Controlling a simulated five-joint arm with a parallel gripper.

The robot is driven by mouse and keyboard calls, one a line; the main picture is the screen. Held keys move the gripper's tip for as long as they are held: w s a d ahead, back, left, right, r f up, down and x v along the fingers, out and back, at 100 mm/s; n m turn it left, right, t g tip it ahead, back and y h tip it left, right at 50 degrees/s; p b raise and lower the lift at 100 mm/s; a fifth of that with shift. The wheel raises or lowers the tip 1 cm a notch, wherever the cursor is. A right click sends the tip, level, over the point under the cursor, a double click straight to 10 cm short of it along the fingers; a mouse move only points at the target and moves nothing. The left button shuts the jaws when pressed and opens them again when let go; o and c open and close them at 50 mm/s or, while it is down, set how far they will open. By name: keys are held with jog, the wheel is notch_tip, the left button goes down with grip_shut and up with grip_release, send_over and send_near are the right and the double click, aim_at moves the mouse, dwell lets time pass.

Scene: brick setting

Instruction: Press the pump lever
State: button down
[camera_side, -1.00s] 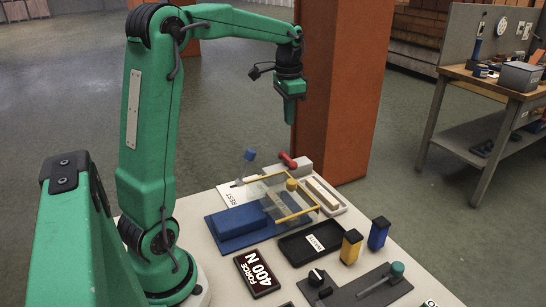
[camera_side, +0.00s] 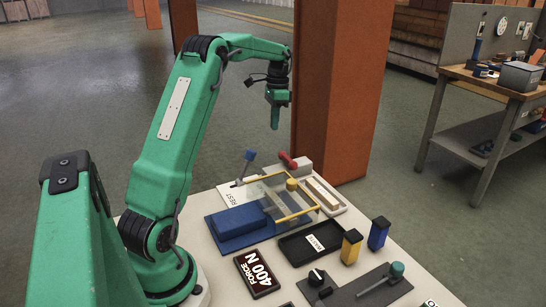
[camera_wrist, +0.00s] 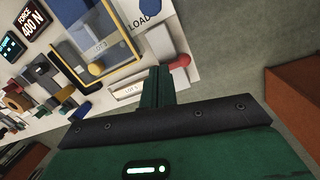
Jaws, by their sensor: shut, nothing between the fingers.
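A lever with a red grip (camera_side: 287,160) sits on a grey block at the far edge of the table; no label names it the pump lever. The red grip also shows in the wrist view (camera_wrist: 180,62), just right of the fingertips in the picture. A blue-knobbed stick (camera_side: 250,155) stands left of it by the word REST; the blue knob shows at the wrist view's top edge (camera_wrist: 172,5). My gripper (camera_side: 275,126) is shut and empty, pointing down above the far edge, apart from both levers. Its fingers (camera_wrist: 159,75) are together in the wrist view.
A clear guard with a yellow frame (camera_side: 295,216) stands beside a blue block (camera_side: 236,220). A black tray (camera_side: 312,242), yellow post (camera_side: 351,246), blue post (camera_side: 379,233) and teal-knobbed lever (camera_side: 397,270) lie nearer. An orange column (camera_side: 337,90) rises behind the table.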

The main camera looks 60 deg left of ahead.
jog(key=shift+f, duration=0.15)
jog(key=s+f, duration=0.4)
jog(key=f, duration=0.4)
jog(key=shift+s, duration=0.35)
dwell(0.4)
jog(key=shift+a, duration=0.1)
